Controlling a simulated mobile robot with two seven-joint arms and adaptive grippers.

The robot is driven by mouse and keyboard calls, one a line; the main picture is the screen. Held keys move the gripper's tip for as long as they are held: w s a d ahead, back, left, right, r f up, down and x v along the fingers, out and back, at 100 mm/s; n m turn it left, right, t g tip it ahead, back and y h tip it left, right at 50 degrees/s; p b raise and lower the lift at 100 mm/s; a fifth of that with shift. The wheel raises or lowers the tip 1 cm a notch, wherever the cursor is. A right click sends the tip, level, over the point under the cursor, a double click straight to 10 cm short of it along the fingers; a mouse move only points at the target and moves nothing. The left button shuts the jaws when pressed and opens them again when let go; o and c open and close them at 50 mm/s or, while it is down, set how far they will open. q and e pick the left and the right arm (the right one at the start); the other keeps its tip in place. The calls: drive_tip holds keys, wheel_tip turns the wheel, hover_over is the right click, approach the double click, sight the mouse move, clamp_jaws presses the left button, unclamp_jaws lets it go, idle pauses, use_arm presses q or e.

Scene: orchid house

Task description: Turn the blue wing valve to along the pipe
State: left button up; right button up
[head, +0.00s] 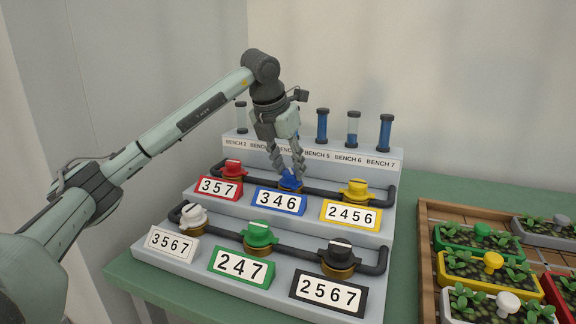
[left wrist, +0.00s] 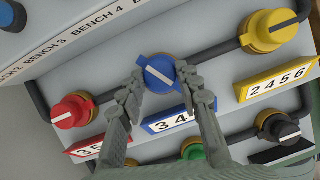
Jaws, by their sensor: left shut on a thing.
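The blue wing valve (head: 289,184) sits on the upper pipe behind the blue 346 plate (head: 279,202). It also shows in the left wrist view (left wrist: 158,73), where its white stripe slants steeply across the pipe line, not along it. My left gripper (head: 288,175) reaches down from above, its fingers on either side of the blue valve and shut on it. In the left wrist view the fingertips (left wrist: 160,76) touch the valve's left and right sides. The upper pipe (head: 322,191) runs between the red and yellow valves. My right gripper is out of view.
A red valve (head: 233,168) and a yellow valve (head: 355,189) flank the blue one. White (head: 193,216), green (head: 258,236) and black (head: 339,255) valves sit on the lower step. Glass tubes (head: 322,125) stand behind. A planter tray (head: 428,260) lies at right.

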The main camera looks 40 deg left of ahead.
use_arm(q)
drive_tip(key=n, duration=0.2)
drive_tip(key=n+y, duration=0.2)
drive_tip(key=n, duration=0.1)
drive_tip(key=shift+d+n+g, duration=0.3)
drive_tip(key=shift+g, duration=0.1)
drive_tip(key=n, duration=0.2)
drive_tip(key=n+g+y, duration=0.1)
drive_tip(key=n, duration=0.2)
drive_tip(key=shift+w+d+n+y, duration=0.1)
drive_tip(key=shift+w+n+y, duration=0.1)
drive_tip(key=shift+n+y, duration=0.1)
drive_tip(key=shift+f+g, duration=0.1)
drive_tip(key=shift+g, duration=0.2)
drive_tip(key=o, duration=1.1)
drive_tip(key=shift+o, duration=0.2)
drive_tip(key=v, duration=1.2)
